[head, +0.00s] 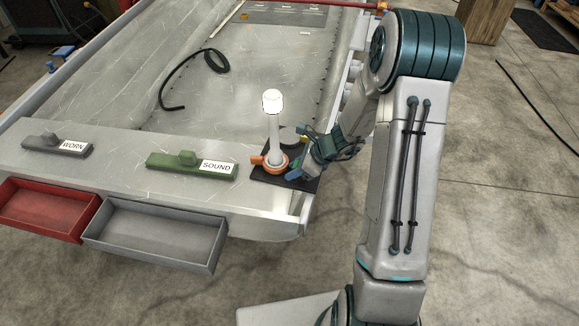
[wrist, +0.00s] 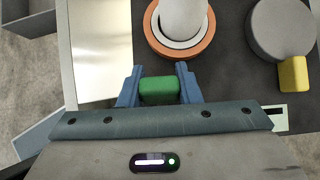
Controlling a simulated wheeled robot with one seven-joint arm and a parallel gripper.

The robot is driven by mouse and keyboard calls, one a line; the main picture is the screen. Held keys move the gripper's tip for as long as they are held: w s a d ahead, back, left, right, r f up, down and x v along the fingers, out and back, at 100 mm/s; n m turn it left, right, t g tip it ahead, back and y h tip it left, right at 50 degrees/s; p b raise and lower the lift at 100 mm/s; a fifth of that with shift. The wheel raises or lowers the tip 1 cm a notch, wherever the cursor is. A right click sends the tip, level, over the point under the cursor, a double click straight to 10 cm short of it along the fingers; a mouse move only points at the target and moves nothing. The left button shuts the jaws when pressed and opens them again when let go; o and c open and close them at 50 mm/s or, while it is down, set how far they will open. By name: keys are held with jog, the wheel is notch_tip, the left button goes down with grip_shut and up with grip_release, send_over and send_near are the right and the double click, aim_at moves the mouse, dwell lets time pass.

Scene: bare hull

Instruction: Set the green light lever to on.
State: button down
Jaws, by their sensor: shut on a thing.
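The green light lever (wrist: 158,90) shows as a small green block in the wrist view, just below the orange ring (wrist: 153,42) at the foot of the white post (wrist: 183,17). My gripper (wrist: 159,88) is shut on it, with one blue finger on each side. In the head view my gripper (head: 293,175) is low at the near side of the lamp (head: 272,103), whose white top stands upright on an orange base (head: 275,161).
A grey round knob (wrist: 282,28) and a yellow block (wrist: 293,73) sit right of the post on the dark plate. Left of it are a green SOUND block (head: 188,160) and a grey WORN block (head: 42,142). Red (head: 88,222) and grey (head: 127,253) trays hang off the front edge.

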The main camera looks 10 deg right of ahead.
dwell(0.3)
jog(key=c, duration=1)
grip_release()
jog(key=shift+c, duration=0.2)
jog(key=shift+d+r, duration=0.1)
jog(key=p+v, duration=0.2)
jog(key=v, duration=1.1)
jog(key=shift+s+d+r, duration=0.15)
jog(key=shift+d+r, duration=0.05)
jog(key=s+a+r+n+h+p, duration=0.2)
jog(key=s+r+n+h+p, duration=0.1)
jog(key=s+r+n, duration=0.6)
jog(key=s+a+r+n+h+p, duration=0.3)
jog(key=s+r+n+p, duration=0.3)
jog(key=s+r+n, duration=0.4)
notch_tip(320, 180, up, 3)
jog(key=n+h, duration=0.1)
jog(key=n, duration=0.3)
jog(key=shift+a+g, duration=0.15)
jog(key=shift+g, duration=0.15)
